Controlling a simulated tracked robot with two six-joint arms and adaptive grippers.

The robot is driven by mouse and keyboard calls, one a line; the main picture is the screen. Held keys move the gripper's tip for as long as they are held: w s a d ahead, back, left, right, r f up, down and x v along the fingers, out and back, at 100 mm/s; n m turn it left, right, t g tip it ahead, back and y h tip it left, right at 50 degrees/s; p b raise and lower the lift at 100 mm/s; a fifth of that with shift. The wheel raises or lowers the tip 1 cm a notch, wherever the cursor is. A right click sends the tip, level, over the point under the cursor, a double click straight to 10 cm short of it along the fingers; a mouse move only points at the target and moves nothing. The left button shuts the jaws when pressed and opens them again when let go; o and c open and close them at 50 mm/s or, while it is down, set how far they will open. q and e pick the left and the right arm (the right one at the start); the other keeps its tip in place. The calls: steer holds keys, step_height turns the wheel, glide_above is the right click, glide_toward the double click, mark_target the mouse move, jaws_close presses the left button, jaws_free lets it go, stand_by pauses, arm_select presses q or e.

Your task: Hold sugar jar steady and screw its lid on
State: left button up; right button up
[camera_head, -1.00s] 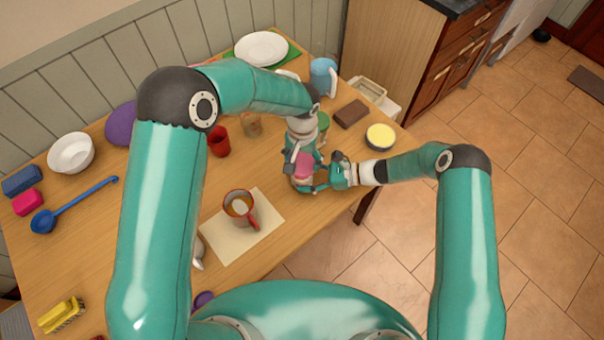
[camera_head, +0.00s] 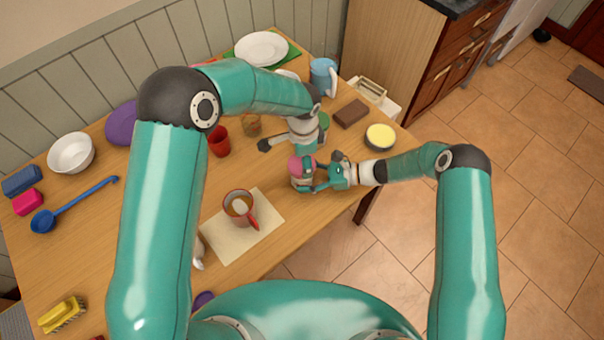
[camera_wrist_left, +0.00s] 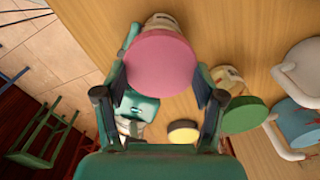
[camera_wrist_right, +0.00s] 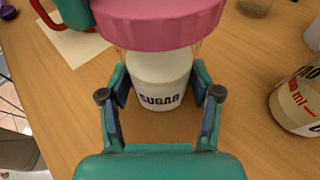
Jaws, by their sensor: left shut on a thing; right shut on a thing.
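The white sugar jar (camera_wrist_right: 160,82), with "SUGAR" lettering, stands upright near the table's front right edge. My right gripper (camera_head: 320,176) is shut on the jar's body from the right, with a finger on each side in the right wrist view (camera_wrist_right: 160,98). The pink lid (camera_head: 301,164) is over the jar's mouth and also shows in the left wrist view (camera_wrist_left: 160,62). My left gripper (camera_head: 296,147) comes from above and behind, its fingers on both sides of the lid (camera_wrist_left: 160,88), shut on it. I cannot tell how tightly the lid sits on the jar.
A red mug (camera_head: 238,207) stands on a pale mat (camera_head: 228,243) left of the jar. A red cup (camera_head: 219,141) stands further left. The table edge is close on the right.

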arm_select(q)
steer(key=m, duration=0.6)
steer(key=shift+w+a, duration=0.25)
steer(key=o, duration=1.1)
steer(key=shift+o, duration=0.5)
steer(key=shift+s+d, duration=0.1)
steer(key=shift+d, duration=0.05)
steer(key=n, duration=0.5)
steer(key=shift+s+n, duration=0.1)
steer(key=shift+n, duration=0.2)
steer(key=n, duration=1)
steer(key=shift+n, duration=0.4)
steer(key=n, duration=0.6)
